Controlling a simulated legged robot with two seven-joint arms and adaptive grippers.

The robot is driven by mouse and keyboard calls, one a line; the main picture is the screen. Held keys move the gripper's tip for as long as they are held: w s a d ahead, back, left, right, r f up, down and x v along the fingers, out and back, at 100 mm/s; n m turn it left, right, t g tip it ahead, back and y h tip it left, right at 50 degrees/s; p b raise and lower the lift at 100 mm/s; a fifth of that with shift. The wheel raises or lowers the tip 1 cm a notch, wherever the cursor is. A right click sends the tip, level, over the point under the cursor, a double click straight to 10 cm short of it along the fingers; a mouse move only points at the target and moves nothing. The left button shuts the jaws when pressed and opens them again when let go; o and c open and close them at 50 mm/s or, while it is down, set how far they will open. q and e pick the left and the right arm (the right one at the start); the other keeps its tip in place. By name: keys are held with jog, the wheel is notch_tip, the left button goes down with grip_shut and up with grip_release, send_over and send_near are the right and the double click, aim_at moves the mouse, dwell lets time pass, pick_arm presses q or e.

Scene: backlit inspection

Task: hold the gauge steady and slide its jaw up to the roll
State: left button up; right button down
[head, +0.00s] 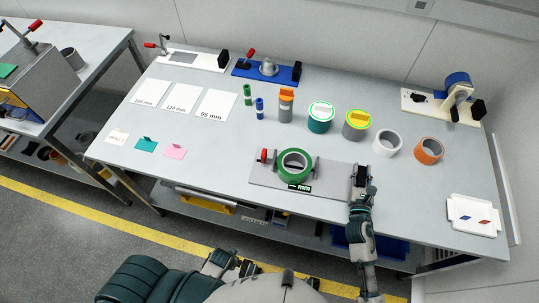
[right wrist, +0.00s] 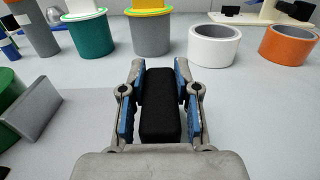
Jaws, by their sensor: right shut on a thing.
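The gauge (head: 333,179) is a long grey plate near the table's front edge, with a red knob (head: 264,156) at its left and a dark "mm" display at its front. A green roll (head: 283,174) with a grey core lies on it. A grey jaw block (right wrist: 35,108) stands close to the roll's right side; whether they touch is unclear. My right gripper (head: 362,182) is shut on a black handle (right wrist: 160,105) at the gauge's right end. My left gripper (head: 247,268) seems to be low by my body, clear of the table; its fingers are unclear.
A white roll (head: 387,144) and an orange roll (head: 429,151) stand behind the right gripper, with lidded cans (head: 321,118) left of them. A white tray (head: 473,214) lies at the front right. Coloured cards (head: 146,145) lie at left.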

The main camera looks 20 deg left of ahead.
pick_arm(q)
jog(key=shift+a+f, duration=0.1)
jog(key=shift+a, duration=0.15)
jog(key=shift+w, duration=0.1)
dwell(0.6)
